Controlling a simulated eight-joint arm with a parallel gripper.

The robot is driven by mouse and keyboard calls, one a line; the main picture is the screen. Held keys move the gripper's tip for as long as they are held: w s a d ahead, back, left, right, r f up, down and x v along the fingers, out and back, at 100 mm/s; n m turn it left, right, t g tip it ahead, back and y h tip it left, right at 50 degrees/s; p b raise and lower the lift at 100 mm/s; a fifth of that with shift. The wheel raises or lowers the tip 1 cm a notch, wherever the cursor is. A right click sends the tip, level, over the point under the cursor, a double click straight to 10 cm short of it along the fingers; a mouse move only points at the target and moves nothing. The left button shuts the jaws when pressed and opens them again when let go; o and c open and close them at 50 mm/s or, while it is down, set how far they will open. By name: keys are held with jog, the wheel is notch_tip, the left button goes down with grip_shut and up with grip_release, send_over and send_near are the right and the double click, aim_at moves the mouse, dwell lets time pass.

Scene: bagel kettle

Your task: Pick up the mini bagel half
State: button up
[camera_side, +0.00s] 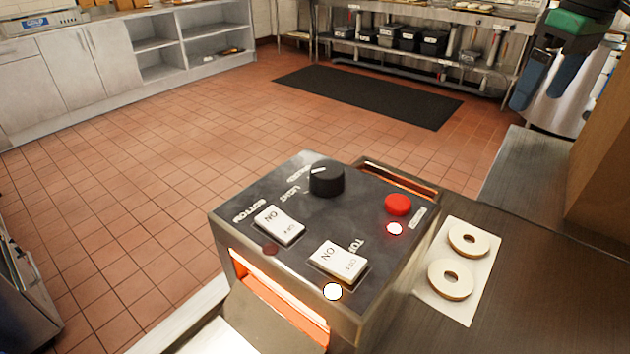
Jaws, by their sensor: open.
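Two pale, ring-shaped mini bagel halves lie flat on a white sheet (481,279) on the counter, right of a toaster. The farther bagel half (483,245) is toward the sheet's back edge, and the nearer bagel half (462,288) lies close in front of it. My gripper (541,92), with dark blue fingers below a green part, is at the upper right of the side view. It is open, with a gap between its fingers and nothing seen in it. It appears well above and away from the bagel halves.
The metal toaster (300,245) has a black knob (326,180), white switches, a red button (398,204) and glowing slots. It stands directly left of the sheet. A brown box-like object (606,170) rises at the right edge. Dark counter (550,290) is clear right of the sheet.

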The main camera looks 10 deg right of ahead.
send_over(472, 234)
jog(key=s, duration=0.2)
jog(key=f, duration=2)
jog(key=shift+w+a+f, duration=0.15)
jog(key=shift+a+f, duration=0.05)
jog(key=shift+a, duration=0.2)
jog(key=shift+w+a+f, duration=0.1)
jog(key=shift+w+f, duration=0.05)
jog(key=shift+f, duration=1.25)
jog(key=shift+w+a+f, duration=0.1)
jog(key=shift+w+f, duration=0.05)
jog(key=shift+f, duration=1.25)
jog(key=c, duration=0.9)
